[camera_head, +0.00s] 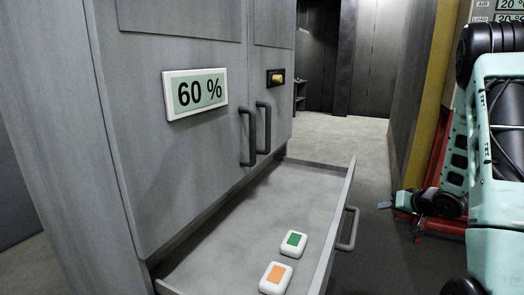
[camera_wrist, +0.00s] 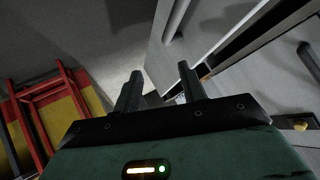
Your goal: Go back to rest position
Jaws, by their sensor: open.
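My gripper (camera_wrist: 160,72) is open and empty in the wrist view, with its two dark fingers apart. In the head view my teal and black arm stands at the right, and its end is low, to the right of the open drawer and apart from it. The drawer (camera_head: 217,222) is pulled out under a grey cabinet (camera_head: 150,80). An orange-marked white block (camera_head: 276,278) and a green-marked white block (camera_head: 293,244) lie in it.
The cabinet has a "60 %" display (camera_head: 195,93), two dark door handles (camera_head: 249,136) and a brass knob (camera_head: 278,77). The drawer handle (camera_head: 348,230) sticks out towards my arm. A red frame (camera_wrist: 37,100) stands at the left in the wrist view. Open floor (camera_head: 345,145) lies behind the drawer.

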